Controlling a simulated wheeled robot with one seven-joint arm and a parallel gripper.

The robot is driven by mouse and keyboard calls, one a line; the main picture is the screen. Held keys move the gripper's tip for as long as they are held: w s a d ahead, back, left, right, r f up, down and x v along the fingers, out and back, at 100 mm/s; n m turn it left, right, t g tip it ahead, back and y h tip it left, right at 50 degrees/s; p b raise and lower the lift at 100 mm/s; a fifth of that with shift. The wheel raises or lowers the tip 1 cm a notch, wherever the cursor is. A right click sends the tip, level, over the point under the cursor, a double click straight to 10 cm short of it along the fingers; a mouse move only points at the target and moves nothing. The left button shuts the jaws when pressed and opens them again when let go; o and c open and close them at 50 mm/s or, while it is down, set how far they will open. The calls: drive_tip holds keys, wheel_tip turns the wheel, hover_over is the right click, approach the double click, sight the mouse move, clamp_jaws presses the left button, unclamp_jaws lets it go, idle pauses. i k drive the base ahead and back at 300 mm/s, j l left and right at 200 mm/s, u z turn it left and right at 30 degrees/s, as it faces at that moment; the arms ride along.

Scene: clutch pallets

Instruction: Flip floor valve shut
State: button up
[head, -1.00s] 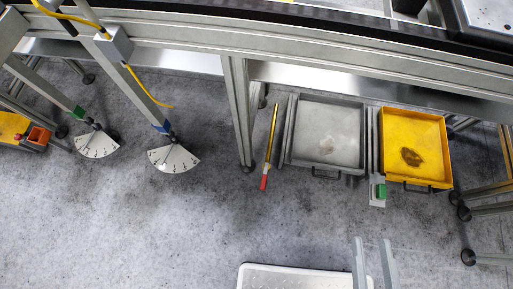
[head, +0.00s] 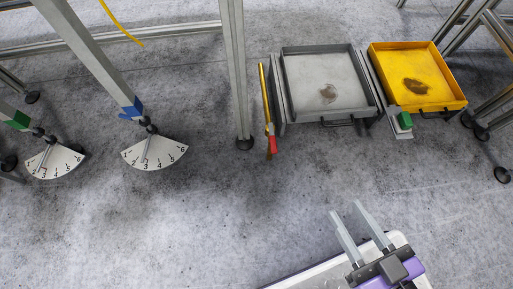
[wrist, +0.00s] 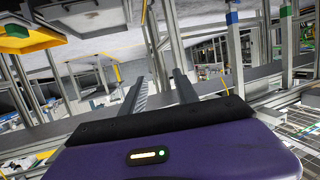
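A thin yellow bar (head: 265,95) with a red end piece (head: 273,145) stands near floor level beside the grey tray's left side. It looks like the floor valve's lever, but I cannot tell for sure. A green block on a pale plate (head: 400,126) sits between the two trays. My gripper (head: 345,208) is in the lower right of the head view, fingers apart and nothing between them. It is to the right of the red end and apart from it. In the wrist view, the gripper's fingers (wrist: 158,75) are also apart and empty.
A grey tray (head: 362,75) and a yellow tray (head: 452,65) stand at the upper right. An upright metal post (head: 233,60) stands left of the bar. Two fan-shaped dials (head: 168,152) (head: 68,163) are at left. The floor in the lower left is clear.

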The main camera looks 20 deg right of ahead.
sight(273, 139)
drive_tip(key=i+j+u, duration=0.55)
drive_tip(key=i+j, duration=0.2)
drive_tip(key=j, duration=0.1)
